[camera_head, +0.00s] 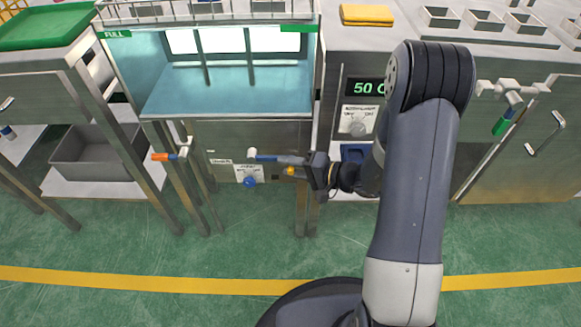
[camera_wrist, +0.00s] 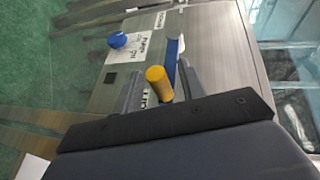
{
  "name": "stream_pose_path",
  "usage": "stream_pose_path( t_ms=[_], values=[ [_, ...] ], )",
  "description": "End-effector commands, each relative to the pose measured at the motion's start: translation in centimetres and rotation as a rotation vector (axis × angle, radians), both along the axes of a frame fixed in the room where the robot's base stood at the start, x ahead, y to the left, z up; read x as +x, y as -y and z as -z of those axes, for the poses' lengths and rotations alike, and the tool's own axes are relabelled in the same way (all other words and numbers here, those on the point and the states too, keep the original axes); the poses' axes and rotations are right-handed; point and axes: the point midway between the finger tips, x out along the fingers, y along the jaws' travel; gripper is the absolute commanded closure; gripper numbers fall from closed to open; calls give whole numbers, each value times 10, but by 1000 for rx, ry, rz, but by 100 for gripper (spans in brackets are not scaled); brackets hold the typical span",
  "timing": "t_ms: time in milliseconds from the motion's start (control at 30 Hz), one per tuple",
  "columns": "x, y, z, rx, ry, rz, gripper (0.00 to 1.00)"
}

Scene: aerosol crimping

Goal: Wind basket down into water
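My gripper (camera_head: 300,168) is at the front of the steel water tank (camera_head: 130,75), near its right front corner. A yellow crank knob (camera_head: 290,171) is at my fingertips; in the wrist view the knob (camera_wrist: 158,82) stands between my two fingers (camera_wrist: 160,88). The fingers look open, with a small gap beside the knob. A blue lever (camera_head: 270,157) lies just left of my gripper, and shows beyond the knob in the wrist view (camera_wrist: 171,60). A wire rail (camera_head: 205,19), possibly of the basket, runs along the tank's top. The tank's inside is pale blue; I cannot make out the waterline.
A blue dial (camera_head: 250,182) sits on a labelled plate below the lever. An orange-handled valve (camera_head: 165,156) sticks out at the left. A control panel reading 50 C (camera_head: 367,88) is at the right. The green floor (camera_head: 230,240) in front is clear.

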Motion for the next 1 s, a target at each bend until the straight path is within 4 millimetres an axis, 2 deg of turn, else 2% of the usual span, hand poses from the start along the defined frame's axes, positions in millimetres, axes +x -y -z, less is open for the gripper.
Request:
stream_pose_path(
  t_ms=[267,733,1000],
  values=[
    [1,-1,0,0,0,0,61],
    [0,-1,0,0,1,0,100],
    [0,-1,0,0,0,0,100]
  ],
)
